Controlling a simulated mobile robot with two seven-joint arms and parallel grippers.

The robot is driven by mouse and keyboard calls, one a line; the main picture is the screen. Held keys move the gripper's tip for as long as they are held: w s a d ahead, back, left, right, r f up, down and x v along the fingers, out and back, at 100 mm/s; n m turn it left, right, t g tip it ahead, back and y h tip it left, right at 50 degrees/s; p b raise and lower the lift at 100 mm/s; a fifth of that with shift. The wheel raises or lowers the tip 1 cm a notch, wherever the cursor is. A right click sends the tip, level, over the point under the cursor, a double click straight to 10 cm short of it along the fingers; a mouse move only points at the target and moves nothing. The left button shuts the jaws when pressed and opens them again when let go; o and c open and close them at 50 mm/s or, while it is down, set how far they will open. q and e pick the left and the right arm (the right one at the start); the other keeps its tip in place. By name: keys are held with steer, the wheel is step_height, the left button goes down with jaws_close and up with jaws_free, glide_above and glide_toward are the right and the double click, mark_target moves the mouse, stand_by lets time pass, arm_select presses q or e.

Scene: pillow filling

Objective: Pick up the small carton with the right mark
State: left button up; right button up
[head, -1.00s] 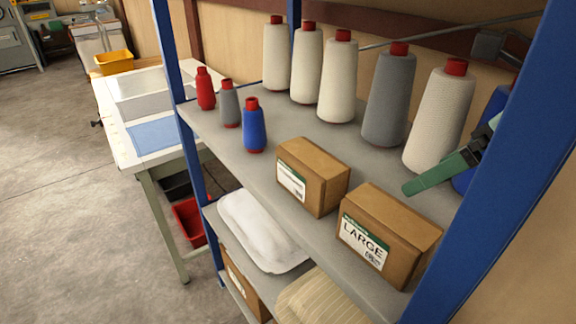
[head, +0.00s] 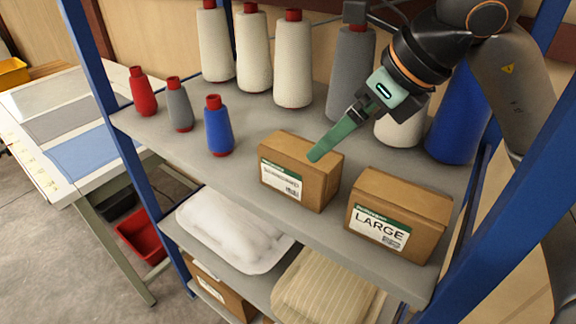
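Two brown cartons sit on the grey shelf. The left carton (head: 300,170) has a white and green label whose word is too small for me to read. The right carton (head: 400,212) has a label reading LARGE. My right gripper (head: 317,156) reaches in from the right, its green fingers pointing down and left. Their tip overlaps the top right edge of the left carton; I cannot tell whether it touches. The fingers are seen side-on as one strip, so their opening is hidden. My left gripper is out of view.
Tall cones stand along the back: cream (head: 252,50), grey (head: 350,75) and blue (head: 458,115). Small red (head: 143,92), grey (head: 180,105) and blue (head: 218,128) spools stand at left. Blue posts (head: 515,190) frame the shelf (head: 235,180). A white pillow (head: 235,230) lies below.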

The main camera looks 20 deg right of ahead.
mark_target(300, 165)
steer(key=x, duration=0.5)
steer(key=shift+w+f, duration=0.15)
steer(key=shift+f, duration=0.2)
steer(key=shift+p+x, duration=0.7)
steer(key=shift+x, duration=2.3)
steer(key=shift+w+r, duration=0.15)
steer(key=shift+w, duration=0.05)
steer(key=shift+c, duration=0.4)
steer(key=c, duration=1.2)
